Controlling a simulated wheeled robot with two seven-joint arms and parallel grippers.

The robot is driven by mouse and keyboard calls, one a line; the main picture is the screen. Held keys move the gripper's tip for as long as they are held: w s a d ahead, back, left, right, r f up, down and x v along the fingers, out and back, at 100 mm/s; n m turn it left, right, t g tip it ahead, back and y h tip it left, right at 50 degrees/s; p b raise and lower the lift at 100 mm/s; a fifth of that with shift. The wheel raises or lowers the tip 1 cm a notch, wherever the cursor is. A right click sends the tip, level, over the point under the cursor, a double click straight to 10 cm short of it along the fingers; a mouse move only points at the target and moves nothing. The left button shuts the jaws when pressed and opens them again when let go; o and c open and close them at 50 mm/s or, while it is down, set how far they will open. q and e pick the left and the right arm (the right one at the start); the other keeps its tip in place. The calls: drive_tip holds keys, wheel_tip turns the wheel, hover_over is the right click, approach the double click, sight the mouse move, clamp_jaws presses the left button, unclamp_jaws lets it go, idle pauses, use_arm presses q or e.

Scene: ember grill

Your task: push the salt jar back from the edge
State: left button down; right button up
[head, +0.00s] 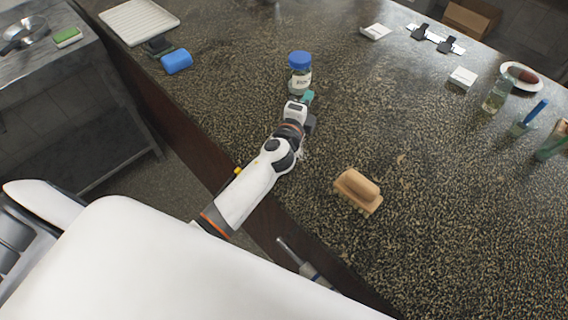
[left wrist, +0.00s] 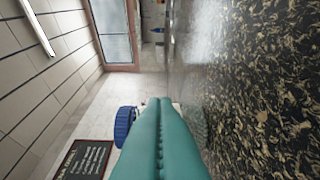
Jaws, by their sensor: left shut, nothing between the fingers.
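The salt jar (head: 299,75), a clear jar with a blue lid and a white label, stands upright on the dark speckled counter (head: 240,95) in the head view. My left gripper (head: 308,97), with teal fingers, is shut and empty just in front of the jar's lower part; I cannot tell whether it touches. In the left wrist view the shut fingers (left wrist: 162,105) point ahead along the counter, and the jar's blue lid (left wrist: 124,126) shows beside them while its body is hidden behind them. My right gripper is not in view.
A wooden brush (head: 358,190) lies at the near right. Bottles and a plate (head: 521,76) are at the far right. The counter behind the jar is clear.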

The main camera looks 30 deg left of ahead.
use_arm(q)
drive_tip(key=s, duration=0.1)
drive_tip(key=s+d, duration=0.1)
drive_tip(key=s, duration=0.1)
drive_tip(key=shift+r, duration=0.1)
drive_tip(key=shift+s+a+f+b, duration=0.2)
drive_tip(key=shift+s+a+f, duration=0.1)
drive_tip(key=shift+s, duration=0.2)
drive_tip(key=shift+s+a+f+b, duration=0.15)
drive_tip(key=shift+s+a+b, duration=0.1)
drive_tip(key=shift+s, duration=0.25)
drive_tip(key=s, duration=0.4)
drive_tip(key=shift+d+b, duration=0.2)
drive_tip(key=shift+b, duration=0.15)
drive_tip(key=s+b, duration=0.1)
drive_tip(key=s, duration=0.2)
drive_tip(key=s+b, duration=0.1)
drive_tip(key=s, duration=0.2)
drive_tip(key=s+b, duration=0.1)
drive_tip(key=s, duration=0.3)
drive_tip(key=shift+d+r, duration=0.1)
drive_tip(key=shift+d, duration=0.3)
drive_tip(key=shift+s+r, duration=0.2)
drive_tip(key=shift+s, duration=0.25)
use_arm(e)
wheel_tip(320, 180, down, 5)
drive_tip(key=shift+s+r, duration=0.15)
